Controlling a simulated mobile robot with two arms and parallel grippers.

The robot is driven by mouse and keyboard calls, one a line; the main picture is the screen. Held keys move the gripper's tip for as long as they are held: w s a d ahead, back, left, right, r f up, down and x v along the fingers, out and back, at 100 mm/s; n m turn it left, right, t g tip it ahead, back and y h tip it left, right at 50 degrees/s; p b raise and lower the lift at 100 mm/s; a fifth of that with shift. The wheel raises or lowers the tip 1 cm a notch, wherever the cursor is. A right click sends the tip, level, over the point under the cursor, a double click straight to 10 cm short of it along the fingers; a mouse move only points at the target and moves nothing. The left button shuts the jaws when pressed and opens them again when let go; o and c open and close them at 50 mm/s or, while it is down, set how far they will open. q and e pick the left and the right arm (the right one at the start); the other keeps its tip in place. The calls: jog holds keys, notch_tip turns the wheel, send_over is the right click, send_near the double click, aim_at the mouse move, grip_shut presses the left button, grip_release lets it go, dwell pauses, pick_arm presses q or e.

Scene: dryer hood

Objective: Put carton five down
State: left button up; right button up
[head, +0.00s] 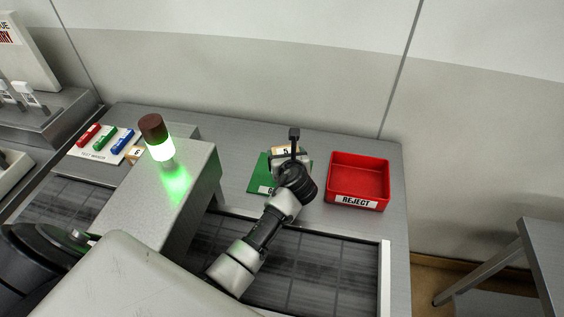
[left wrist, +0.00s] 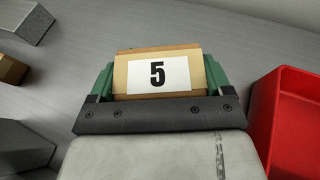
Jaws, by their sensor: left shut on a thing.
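Carton five (head: 285,150) is a tan box with a white label bearing a black 5. In the left wrist view, carton five (left wrist: 158,75) sits between the two fingers of my left gripper (left wrist: 158,88), which is shut on it. In the head view my left gripper (head: 289,160) is over the far part of the green mat (head: 262,180), and the wrist hides part of carton and mat. I cannot tell whether the carton's underside touches the mat. My right gripper is not in view.
A red REJECT tray (head: 358,180) stands empty just right of the mat. A grey hood with a green-lit lamp (head: 160,150) stands to the left over the belt (head: 320,270). Another carton (head: 135,155) and a board of coloured test pieces (head: 103,145) lie farther left.

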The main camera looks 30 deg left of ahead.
pick_arm(q)
jog(key=shift+w+a+f, duration=0.3)
jog(key=shift+a+f, duration=0.05)
jog(key=shift+a, duration=0.2)
jog(key=shift+a+f, duration=0.1)
jog(key=shift+a, duration=0.1)
notch_tip(320, 180, down, 3)
jog(key=shift+f, duration=0.15)
jog(key=shift+w+f, duration=0.1)
jog(key=shift+f, duration=0.3)
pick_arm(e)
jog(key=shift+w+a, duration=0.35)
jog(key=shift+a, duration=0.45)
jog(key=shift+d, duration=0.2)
pick_arm(q)
jog(key=o, duration=1)
jog(key=shift+f, duration=0.15)
jog(key=shift+c, duration=0.2)
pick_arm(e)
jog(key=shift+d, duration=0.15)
